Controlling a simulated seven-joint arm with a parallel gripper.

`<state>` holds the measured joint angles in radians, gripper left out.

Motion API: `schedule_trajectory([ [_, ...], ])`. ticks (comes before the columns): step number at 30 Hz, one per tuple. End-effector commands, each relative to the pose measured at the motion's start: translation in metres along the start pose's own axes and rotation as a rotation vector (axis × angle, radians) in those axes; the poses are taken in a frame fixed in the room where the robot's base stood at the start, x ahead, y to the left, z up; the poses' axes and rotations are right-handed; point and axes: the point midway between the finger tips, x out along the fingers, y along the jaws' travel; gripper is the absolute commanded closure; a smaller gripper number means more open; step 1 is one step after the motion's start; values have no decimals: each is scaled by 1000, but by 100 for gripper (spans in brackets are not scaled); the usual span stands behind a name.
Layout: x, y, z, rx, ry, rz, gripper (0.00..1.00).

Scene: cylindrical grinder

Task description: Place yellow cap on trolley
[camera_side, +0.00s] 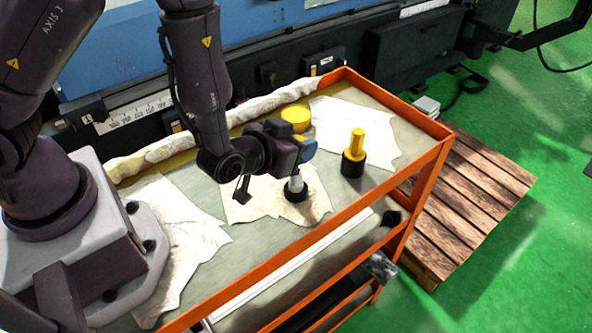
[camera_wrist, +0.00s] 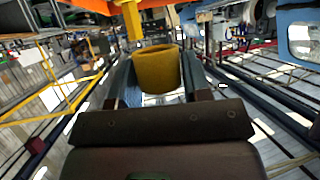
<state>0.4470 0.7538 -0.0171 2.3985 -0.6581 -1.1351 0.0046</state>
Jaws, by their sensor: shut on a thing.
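The yellow cap (camera_wrist: 157,70) sits between the two fingers of my gripper (camera_wrist: 158,80) in the wrist view; the fingers are shut on it. In the side view the round yellow cap (camera_side: 296,114) shows just behind and above my gripper (camera_side: 304,147), which is turned roughly level over the trolley. The fingers' contact with the cap is hidden there. The trolley (camera_side: 437,130) has an orange frame and a grey-green top. I cannot tell the exact gap between the cap and the top.
A yellow post on a black base (camera_side: 354,152) stands right of my gripper. A grey-white piece on a black base (camera_side: 296,186) stands below it. Pale cloths (camera_side: 375,125) cover parts of the top. The blue grinder (camera_side: 270,30) stands behind; a wooden pallet (camera_side: 470,190) lies right.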

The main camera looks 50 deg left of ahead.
Motion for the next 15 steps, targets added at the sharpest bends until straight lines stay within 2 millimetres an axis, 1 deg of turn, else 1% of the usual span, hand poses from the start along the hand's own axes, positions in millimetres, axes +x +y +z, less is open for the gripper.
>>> schedule_trajectory([
  [1, 4, 0, 9, 2, -3, -1, 78],
  [3, 8, 0, 17, 2, -2, 0, 78],
  [8, 13, 0, 26, -1, 1, 0, 78],
  [15, 26, 0, 53, 0, -1, 0, 78],
])
